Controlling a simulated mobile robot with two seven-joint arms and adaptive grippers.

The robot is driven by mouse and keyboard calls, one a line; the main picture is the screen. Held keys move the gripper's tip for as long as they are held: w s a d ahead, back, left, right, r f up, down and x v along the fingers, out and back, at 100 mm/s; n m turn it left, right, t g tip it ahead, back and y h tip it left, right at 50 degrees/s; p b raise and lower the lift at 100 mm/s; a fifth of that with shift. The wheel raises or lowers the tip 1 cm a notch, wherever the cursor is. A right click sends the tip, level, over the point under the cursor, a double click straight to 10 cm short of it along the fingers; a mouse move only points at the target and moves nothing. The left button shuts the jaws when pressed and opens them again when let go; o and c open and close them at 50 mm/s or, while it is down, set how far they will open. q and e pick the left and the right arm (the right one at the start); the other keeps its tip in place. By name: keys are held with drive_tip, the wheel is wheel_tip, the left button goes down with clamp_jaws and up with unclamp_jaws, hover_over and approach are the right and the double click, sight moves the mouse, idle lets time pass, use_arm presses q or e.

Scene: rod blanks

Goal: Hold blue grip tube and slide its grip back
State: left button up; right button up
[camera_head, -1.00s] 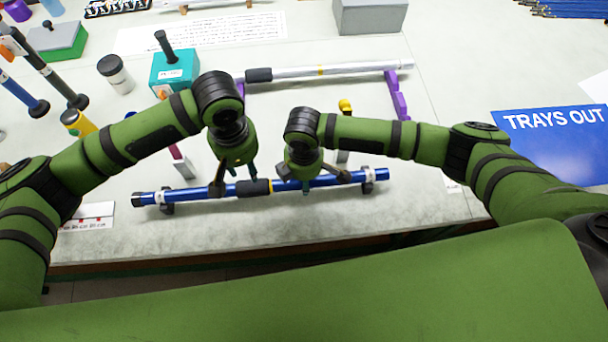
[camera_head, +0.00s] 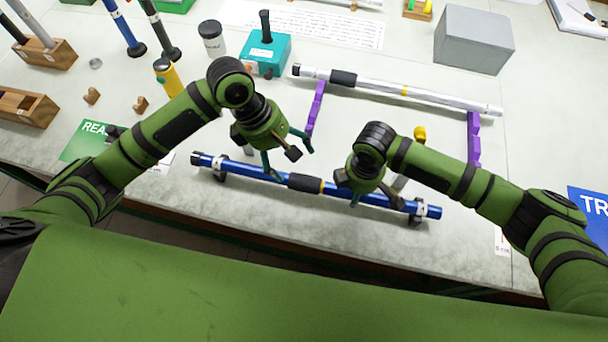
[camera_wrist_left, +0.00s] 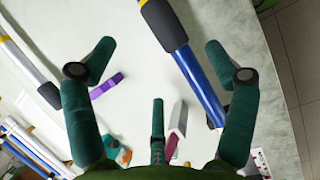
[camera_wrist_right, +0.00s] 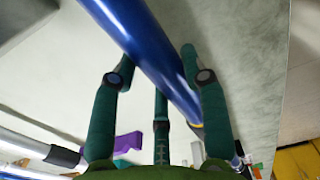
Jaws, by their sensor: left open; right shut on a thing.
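The blue tube (camera_head: 255,173) lies across two small dark supports near the table's front edge. Its black grip (camera_head: 305,182) sits near mid-length, with a yellow band (camera_head: 324,187) just right of it. My left gripper (camera_head: 284,152) is open and empty, just behind the tube and left of the grip. In the left wrist view the tube (camera_wrist_left: 200,82) and grip (camera_wrist_left: 164,24) pass beyond the open fingers. My right gripper (camera_head: 373,196) is shut on the blue tube, right of the yellow band. In the right wrist view the tube (camera_wrist_right: 150,50) runs between its fingers.
A silver tube (camera_head: 430,96) with a black grip rests on purple holders (camera_head: 474,140) behind. A teal block (camera_head: 268,54), yellow bottle (camera_head: 167,77) and grey box (camera_head: 473,40) stand further back. A green sign (camera_head: 85,140) lies left.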

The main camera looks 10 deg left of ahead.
sight(301, 176)
use_arm(q)
drive_tip(key=shift+n, duration=0.8)
drive_tip(key=x, duration=1.1)
drive_tip(key=shift+w+a+f, duration=0.1)
drive_tip(key=shift+w+f, duration=0.1)
drive_tip(key=shift+f, duration=0.2)
drive_tip(key=shift+c, duration=0.4)
drive_tip(key=c, duration=1.6)
drive_tip(key=shift+a, duration=0.15)
clamp_jaws()
